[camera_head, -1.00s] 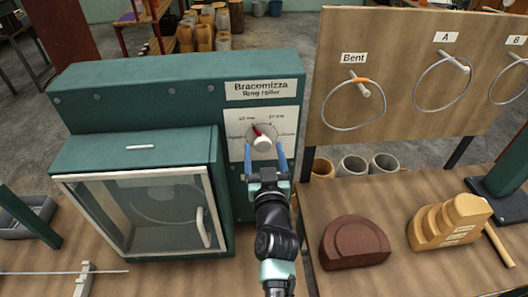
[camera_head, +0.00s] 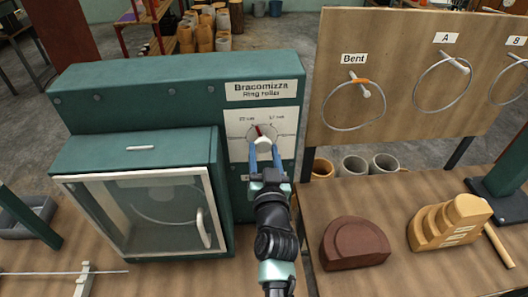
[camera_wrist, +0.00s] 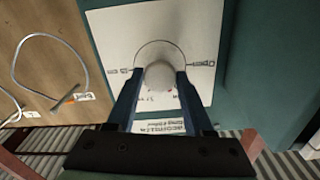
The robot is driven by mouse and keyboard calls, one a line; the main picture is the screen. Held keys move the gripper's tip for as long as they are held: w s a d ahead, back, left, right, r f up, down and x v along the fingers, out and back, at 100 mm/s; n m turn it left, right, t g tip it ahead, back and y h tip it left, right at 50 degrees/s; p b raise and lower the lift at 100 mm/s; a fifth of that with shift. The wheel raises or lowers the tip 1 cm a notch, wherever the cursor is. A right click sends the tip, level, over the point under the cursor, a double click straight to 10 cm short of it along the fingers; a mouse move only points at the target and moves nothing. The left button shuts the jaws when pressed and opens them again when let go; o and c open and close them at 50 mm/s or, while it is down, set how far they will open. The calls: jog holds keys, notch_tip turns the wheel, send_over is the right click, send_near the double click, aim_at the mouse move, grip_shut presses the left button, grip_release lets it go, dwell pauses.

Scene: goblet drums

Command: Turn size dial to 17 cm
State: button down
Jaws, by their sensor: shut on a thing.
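The size dial (camera_head: 263,141) is a pale round knob on a white scale plate on the green ring roller. A red pointer mark (camera_head: 257,130) shows above the knob, tilted slightly up and left, between the two upper scale labels. These labels are too blurred to read surely. My gripper (camera_head: 265,153) is shut on the knob, with one blue finger on each side. In the wrist view, the knob (camera_wrist: 160,76) sits between the fingertips, and the scale appears upside down.
The ring roller's glass-fronted box (camera_head: 145,210) with a handle stands left of my arm. A wooden board (camera_head: 400,75) with hung rings is to the right. A brown block (camera_head: 354,243) and stepped wooden piece (camera_head: 450,223) lie on the right table.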

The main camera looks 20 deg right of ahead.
jog(key=m, duration=0.4)
jog(key=shift+m, duration=0.3)
jog(key=m+p, duration=0.1)
jog(key=m, duration=0.3)
jog(key=shift+m, duration=0.4)
jog(key=shift+c, duration=1.4)
grip_release()
jog(key=shift+a, duration=0.1)
jog(key=p+v, duration=0.4)
jog(key=v, duration=0.9)
jog(key=shift+p, duration=0.4)
